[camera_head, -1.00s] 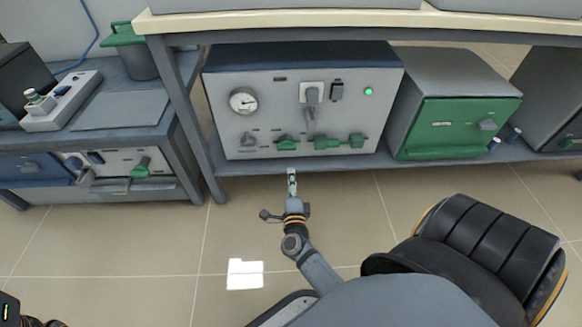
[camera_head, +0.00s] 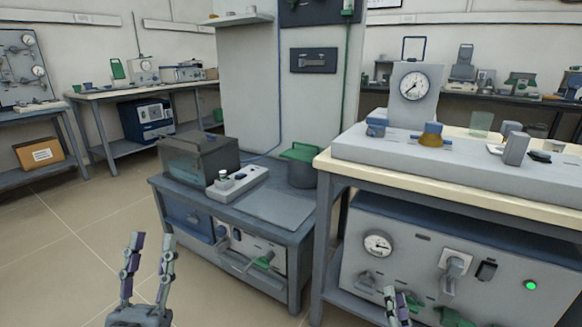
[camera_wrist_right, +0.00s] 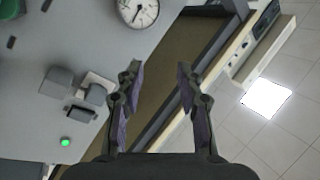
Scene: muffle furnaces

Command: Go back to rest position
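My left gripper (camera_head: 148,265) is raised at the lower left of the head view, its two fingers pointing up and spread apart with nothing between them. It is over open floor, left of the low grey cart. My right gripper (camera_head: 398,305) is at the bottom edge of the head view, in front of the grey machine (camera_head: 410,258) under the bench; much of it is cut off. The right wrist view shows the right gripper (camera_wrist_right: 158,75) with fingers apart and empty, before the machine's face with its gauge, grey plug and lit green lamp.
The cream-topped bench (camera_head: 455,178) stands close on the right, bearing a gauge unit (camera_head: 415,95). The low cart (camera_head: 220,240) stands at the centre with a dark box (camera_head: 198,158) and a bin (camera_head: 302,168). Tiled floor (camera_head: 60,250) is free at the left.

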